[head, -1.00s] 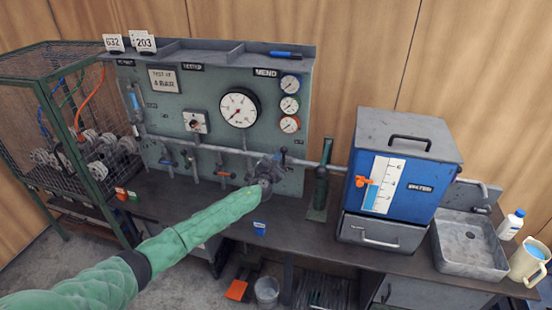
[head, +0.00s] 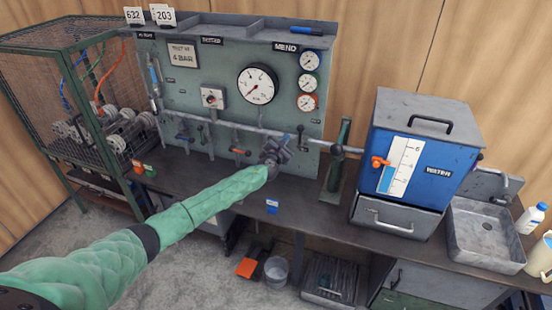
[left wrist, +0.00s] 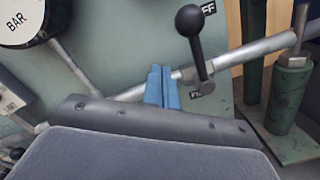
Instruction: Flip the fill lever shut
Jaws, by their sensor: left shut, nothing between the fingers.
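The fill lever (left wrist: 200,45) is a dark arm with a black ball knob, on the pipe in front of the green panel. In the left wrist view it stands nearly upright, ball up and leaning slightly left. A label ending in FF is beside its ball; another label, partly hidden, is below its pivot. In the head view the lever (head: 300,131) is small, just right of my left gripper (head: 284,147). My left gripper's blue fingers (left wrist: 162,86) are shut and empty, left of the lever's lower part, with a small gap visible. My right gripper is not in view.
The pipe (head: 230,124) runs across the panel (head: 185,85) with other valve handles below it. A green cylinder (head: 338,160) and a blue tank (head: 425,150) stand to the right. A wire cage (head: 60,100) is at the left. The bench front is mostly clear.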

